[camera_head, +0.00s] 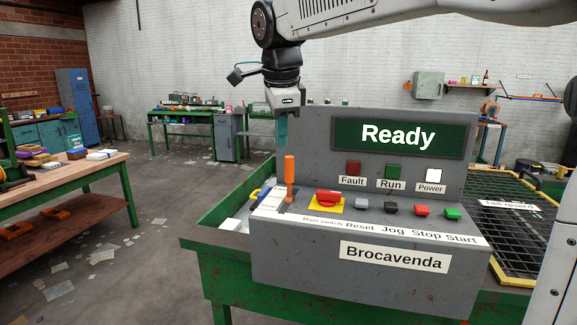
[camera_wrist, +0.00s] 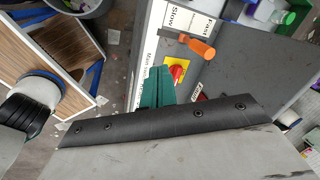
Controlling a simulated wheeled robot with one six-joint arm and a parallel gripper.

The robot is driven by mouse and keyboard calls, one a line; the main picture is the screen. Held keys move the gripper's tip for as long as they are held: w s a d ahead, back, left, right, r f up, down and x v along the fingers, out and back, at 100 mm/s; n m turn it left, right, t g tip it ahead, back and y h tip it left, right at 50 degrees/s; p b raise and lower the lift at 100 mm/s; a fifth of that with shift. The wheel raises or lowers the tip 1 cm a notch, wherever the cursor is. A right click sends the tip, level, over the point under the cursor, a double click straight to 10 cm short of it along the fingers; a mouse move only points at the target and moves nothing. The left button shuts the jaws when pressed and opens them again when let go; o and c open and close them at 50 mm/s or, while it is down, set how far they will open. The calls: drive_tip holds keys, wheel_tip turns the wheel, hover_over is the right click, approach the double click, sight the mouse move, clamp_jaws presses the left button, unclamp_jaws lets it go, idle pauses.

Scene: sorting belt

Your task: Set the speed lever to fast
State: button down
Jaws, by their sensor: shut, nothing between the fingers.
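The speed lever (camera_head: 289,172) has an orange handle and stands nearly upright at the left end of the grey control panel. In the wrist view its orange handle (camera_wrist: 202,49) lies close to the white label plate (camera_wrist: 178,17), which reads Slow and Fast. I cannot tell for sure which word the lever is set at. My gripper (camera_head: 282,142) points down just above the handle's top in the head view, apart from it. Its teal fingers (camera_wrist: 154,88) are shut and empty; in the wrist view they are beside the red main switch (camera_wrist: 177,71), left of and below the handle.
The panel (camera_head: 360,283) carries a red main switch on a yellow plate (camera_head: 328,199) and a row of push buttons right of the lever. Its upright display (camera_head: 397,137) reads Ready, and the Power lamp (camera_head: 433,175) is lit white. A black mesh guard (camera_head: 520,215) lies at right.

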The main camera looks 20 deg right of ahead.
drive_tip(key=w+d+f+m, duration=0.1)
drive_tip(key=m, duration=0.2)
approach(289, 178)
drive_tip(key=s+a+f, duration=0.2)
drive_tip(key=s+f, duration=0.1)
drive_tip(key=f, duration=0.2)
drive_tip(key=shift+t+h, duration=0.4)
drive_tip(key=shift+t, duration=0.1)
drive_tip(key=w, duration=0.1)
drive_tip(key=w+d, duration=0.2)
drive_tip(key=shift+w+f, duration=0.15)
drive_tip(key=shift+w, duration=0.15)
